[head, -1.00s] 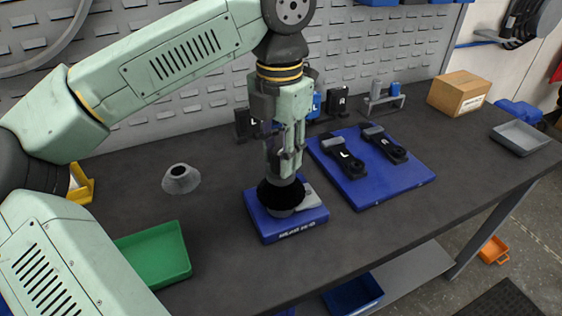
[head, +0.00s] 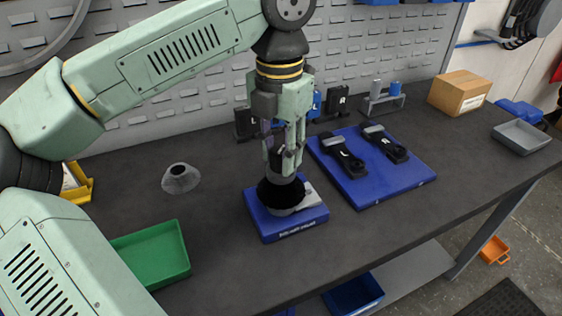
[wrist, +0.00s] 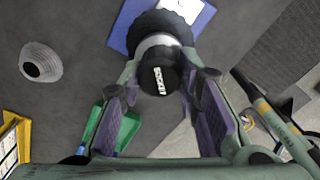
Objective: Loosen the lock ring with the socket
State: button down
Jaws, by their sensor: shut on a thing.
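My gripper (head: 286,160) points down over the blue fixture block (head: 292,228) in the head view. It is shut on the socket (wrist: 158,76), a dark-capped cylinder with white lettering and a grey lower body, held upright between the fingers in the wrist view. The socket's lower end meets the middle of a black toothed disc (head: 280,194) on the block; the disc also shows in the wrist view (wrist: 140,28). The lock ring is hidden under the socket, so I cannot tell how it is seated.
A grey cone-shaped part (head: 181,179) and a green tray (head: 160,256) lie left. Right is a blue mat (head: 402,183) with two black crank-like parts (head: 345,160). Bench front right is clear.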

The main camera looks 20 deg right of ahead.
jog(key=n+b, duration=0.1)
jog(key=n, duration=0.2)
jog(key=shift+f, duration=0.2)
jog(key=shift+s+r+n, duration=0.1)
jog(key=shift+n, duration=1.1)
jog(key=shift+n+b, duration=0.7)
jog(key=shift+n, duration=0.4)
jog(key=n, duration=0.3)
jog(key=shift+d+n, duration=0.1)
jog(key=shift+n, duration=0.5)
